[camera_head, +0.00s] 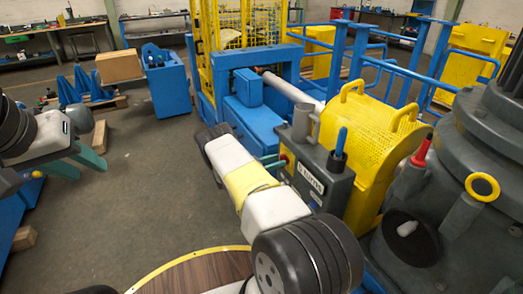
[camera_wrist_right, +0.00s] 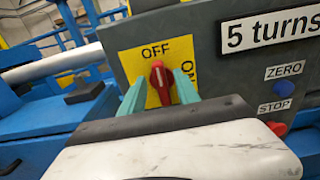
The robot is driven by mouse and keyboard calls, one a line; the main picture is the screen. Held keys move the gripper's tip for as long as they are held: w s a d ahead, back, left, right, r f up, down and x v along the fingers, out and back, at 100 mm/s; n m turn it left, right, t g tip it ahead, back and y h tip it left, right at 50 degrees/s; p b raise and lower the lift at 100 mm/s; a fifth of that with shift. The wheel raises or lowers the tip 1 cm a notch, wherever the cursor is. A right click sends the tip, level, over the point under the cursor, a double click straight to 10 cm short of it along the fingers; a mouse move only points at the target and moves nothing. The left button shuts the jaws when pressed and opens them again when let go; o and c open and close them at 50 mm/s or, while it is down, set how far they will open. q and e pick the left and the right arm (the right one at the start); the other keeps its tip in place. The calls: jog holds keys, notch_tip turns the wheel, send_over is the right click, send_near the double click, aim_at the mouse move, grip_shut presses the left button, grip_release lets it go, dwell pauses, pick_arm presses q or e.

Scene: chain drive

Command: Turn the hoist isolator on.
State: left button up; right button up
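The hoist isolator is a red rotary knob (camera_wrist_right: 160,78) on a yellow plate (camera_wrist_right: 128,64) marked OFF above and ON at its right side. Its pointer stands upright, toward OFF. The plate is on a dark grey control box (camera_head: 324,186) labelled "5 turns". My right gripper (camera_wrist_right: 160,94) has its teal fingers apart, one on each side of the knob; I cannot tell whether either touches it. In the head view this gripper (camera_head: 270,163) is at the box's left face, and the knob is mostly hidden. My left gripper (camera_head: 80,164) is open and empty at the far left.
The box also carries a blue ZERO button (camera_wrist_right: 284,71) and a red STOP button (camera_wrist_right: 277,128), near my right gripper. Open floor (camera_head: 140,190) lies between my arms.

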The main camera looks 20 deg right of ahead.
jog(key=shift+d, duration=0.5)
grip_shut()
